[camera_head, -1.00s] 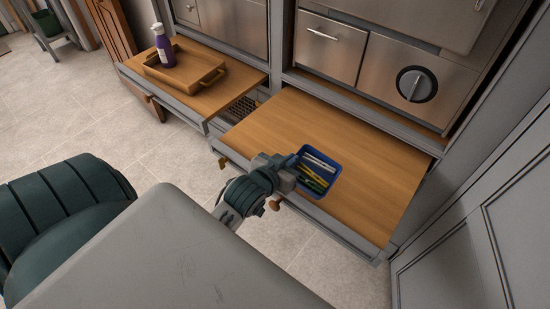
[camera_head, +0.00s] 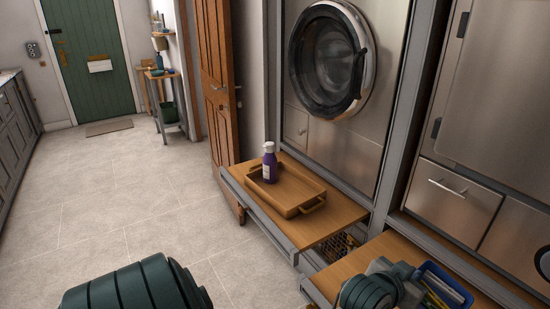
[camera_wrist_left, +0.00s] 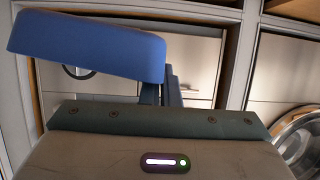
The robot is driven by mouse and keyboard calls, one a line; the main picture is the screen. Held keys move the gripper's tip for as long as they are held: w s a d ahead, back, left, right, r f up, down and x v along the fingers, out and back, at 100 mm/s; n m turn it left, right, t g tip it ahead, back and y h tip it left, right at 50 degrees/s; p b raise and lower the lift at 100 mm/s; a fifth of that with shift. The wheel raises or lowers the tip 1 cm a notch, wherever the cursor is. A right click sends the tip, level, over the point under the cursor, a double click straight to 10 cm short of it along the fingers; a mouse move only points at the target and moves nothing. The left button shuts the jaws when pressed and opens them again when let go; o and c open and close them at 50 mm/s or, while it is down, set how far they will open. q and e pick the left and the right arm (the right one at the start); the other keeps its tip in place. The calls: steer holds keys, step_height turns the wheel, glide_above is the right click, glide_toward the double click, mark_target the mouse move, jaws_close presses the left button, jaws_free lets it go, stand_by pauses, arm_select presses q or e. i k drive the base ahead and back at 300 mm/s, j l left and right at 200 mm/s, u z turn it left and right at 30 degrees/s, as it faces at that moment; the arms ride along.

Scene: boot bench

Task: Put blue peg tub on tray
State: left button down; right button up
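The blue peg tub (camera_head: 462,286) is at the lower right of the head view, with several long yellow and pale things inside. My left gripper (camera_head: 408,272) is at its left side, shut on its rim. In the left wrist view the tub (camera_wrist_left: 85,45) hangs at the upper left, its near end at the fingers (camera_wrist_left: 163,84), with steel fronts behind and below it. The wooden tray (camera_head: 288,192) lies on the left pull-out shelf. My right gripper is not in view.
The tray's shelf (camera_head: 335,215) and the nearer shelf (camera_head: 345,268) are separated by a gap. A washer (camera_head: 328,60) is behind the tray.

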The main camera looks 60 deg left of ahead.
mark_target(288, 201)
steer(key=j, duration=1.05)
steer(key=i+j, duration=0.1)
steer(key=j, duration=1)
steer(key=u, duration=0.05)
